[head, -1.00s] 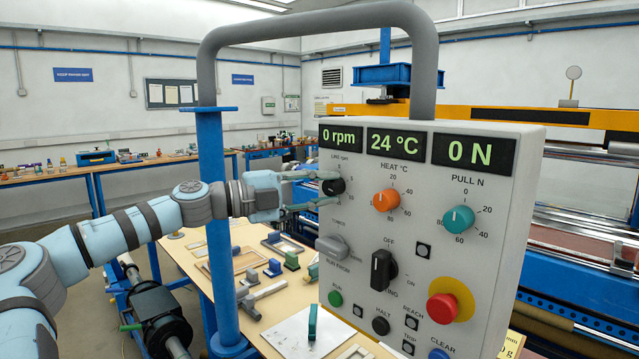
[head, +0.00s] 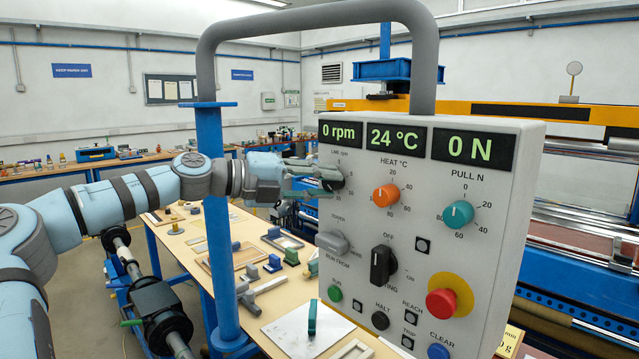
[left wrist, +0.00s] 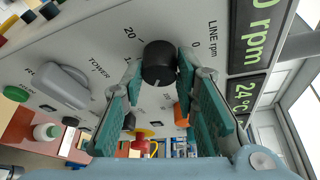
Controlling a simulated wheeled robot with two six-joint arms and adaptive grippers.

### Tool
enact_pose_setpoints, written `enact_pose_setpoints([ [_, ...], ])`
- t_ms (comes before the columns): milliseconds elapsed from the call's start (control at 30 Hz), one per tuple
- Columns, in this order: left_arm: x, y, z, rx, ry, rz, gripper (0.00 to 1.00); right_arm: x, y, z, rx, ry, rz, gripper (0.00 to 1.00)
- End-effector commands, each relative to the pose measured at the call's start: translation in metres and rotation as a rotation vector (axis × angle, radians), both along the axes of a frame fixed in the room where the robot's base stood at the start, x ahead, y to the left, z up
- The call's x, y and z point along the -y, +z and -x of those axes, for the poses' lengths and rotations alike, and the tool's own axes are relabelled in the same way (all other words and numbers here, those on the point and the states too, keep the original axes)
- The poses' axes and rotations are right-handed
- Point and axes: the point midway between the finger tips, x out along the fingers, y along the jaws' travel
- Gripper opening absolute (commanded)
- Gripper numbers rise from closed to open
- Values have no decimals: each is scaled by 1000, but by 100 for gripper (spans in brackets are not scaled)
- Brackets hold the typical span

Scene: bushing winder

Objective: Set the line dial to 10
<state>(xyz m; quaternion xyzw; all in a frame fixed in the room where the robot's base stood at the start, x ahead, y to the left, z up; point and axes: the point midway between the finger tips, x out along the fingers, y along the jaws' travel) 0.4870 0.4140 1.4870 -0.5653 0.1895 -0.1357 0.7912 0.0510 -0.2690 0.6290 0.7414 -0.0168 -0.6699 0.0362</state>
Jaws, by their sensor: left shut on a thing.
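The line dial (head: 332,178) is a black round knob under the 0 rpm display (head: 341,133) at the panel's upper left. It also shows in the left wrist view (left wrist: 158,62), with 20 and 0 printed on its far side. My left gripper (head: 322,177) comes in from the left and is shut on the line dial. In the left wrist view its teal fingers (left wrist: 157,74) lie on either side of the knob. The fingers hide part of the scale, and I cannot read the dial's setting for certain. My right gripper is out of view.
The grey panel (head: 480,300) also carries an orange heat knob (head: 386,195), a teal pull knob (head: 458,214), a grey tower selector (head: 333,243), a black switch (head: 383,266) and a red stop button (head: 442,303). A blue post (head: 221,220) stands close beside my left arm.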

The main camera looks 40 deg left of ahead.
Motion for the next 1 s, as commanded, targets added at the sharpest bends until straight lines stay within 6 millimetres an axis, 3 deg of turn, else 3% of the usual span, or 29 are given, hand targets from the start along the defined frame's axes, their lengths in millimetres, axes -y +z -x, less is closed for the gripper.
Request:
enact_pose_setpoints([
  [200, -3, 3, -1, 8, 10, 2, 0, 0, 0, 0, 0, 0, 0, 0],
  [233, -3, 4, -1, 8, 10, 2, 30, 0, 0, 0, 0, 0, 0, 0],
  [333, -2, 3, 0, 7, 8, 2, 46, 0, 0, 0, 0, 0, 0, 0],
  [700, -2, 7, 0, 2, 6, -2, 47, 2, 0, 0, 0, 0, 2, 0],
  [767, -2, 17, -1, 1, 7, -3, 47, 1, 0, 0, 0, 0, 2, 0],
  [1000, -1, 78, -2, 7, 8, -4, 47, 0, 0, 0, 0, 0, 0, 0],
])
